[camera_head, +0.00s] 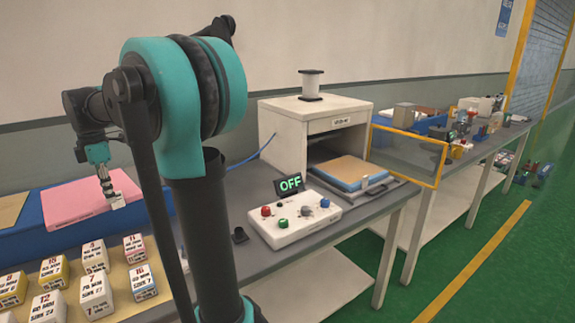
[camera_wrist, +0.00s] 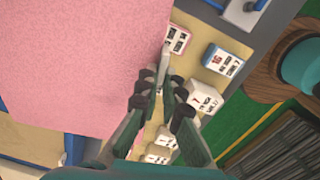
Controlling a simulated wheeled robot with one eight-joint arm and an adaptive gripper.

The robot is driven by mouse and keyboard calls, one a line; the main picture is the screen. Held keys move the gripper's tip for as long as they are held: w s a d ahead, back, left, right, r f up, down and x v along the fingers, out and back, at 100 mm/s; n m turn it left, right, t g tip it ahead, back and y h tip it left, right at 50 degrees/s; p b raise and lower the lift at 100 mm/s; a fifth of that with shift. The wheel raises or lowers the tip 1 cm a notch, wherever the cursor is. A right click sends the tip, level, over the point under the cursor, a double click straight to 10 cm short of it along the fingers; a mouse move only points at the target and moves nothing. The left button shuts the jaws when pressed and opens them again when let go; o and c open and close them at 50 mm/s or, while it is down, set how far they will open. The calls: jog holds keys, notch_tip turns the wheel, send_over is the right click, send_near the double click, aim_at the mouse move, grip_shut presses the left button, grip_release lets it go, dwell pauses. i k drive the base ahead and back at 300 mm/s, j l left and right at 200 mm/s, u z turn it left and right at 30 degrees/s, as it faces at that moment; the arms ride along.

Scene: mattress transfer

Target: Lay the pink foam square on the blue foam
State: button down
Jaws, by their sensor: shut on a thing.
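The pink foam square (camera_head: 80,204) is at the left of the head view, at the top of a blue bin (camera_head: 50,237). My gripper (camera_head: 115,199) is shut on the foam's right edge. In the wrist view the pink foam (camera_wrist: 80,60) fills the upper left, and my gripper's fingers (camera_wrist: 164,75) meet at its right edge. Whether the foam is clear of the bin is hard to tell. A blue slab with a tan top, seemingly the blue foam (camera_head: 341,180), lies flat on the tray of the white press, apart from my gripper.
Several small labelled boxes (camera_head: 95,295) stand on a tan board in front of the bin. A control box (camera_head: 293,220) with an OFF display stands between the bin and the white press (camera_head: 290,130). A yellow-framed clear panel (camera_head: 408,152) stands right of the press.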

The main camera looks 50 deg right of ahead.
aim_at(350, 169)
jog(key=k+l, duration=0.3)
jog(key=l, duration=0.15)
jog(key=k+l, duration=0.3)
jog(key=l, duration=0.15)
jog(key=k+l, duration=0.15)
jog(key=l, duration=0.3)
jog(key=k+l+z, duration=0.1)
jog(key=l, duration=0.35)
jog(key=k+l, duration=0.15)
jog(key=l, duration=0.25)
jog(key=k+l, duration=0.1)
jog(key=l, duration=0.35)
jog(key=l+z, duration=0.15)
jog(key=l, duration=0.45)
jog(key=i+l+z, duration=0.1)
jog(key=l, duration=0.5)
jog(key=i, duration=0.05)
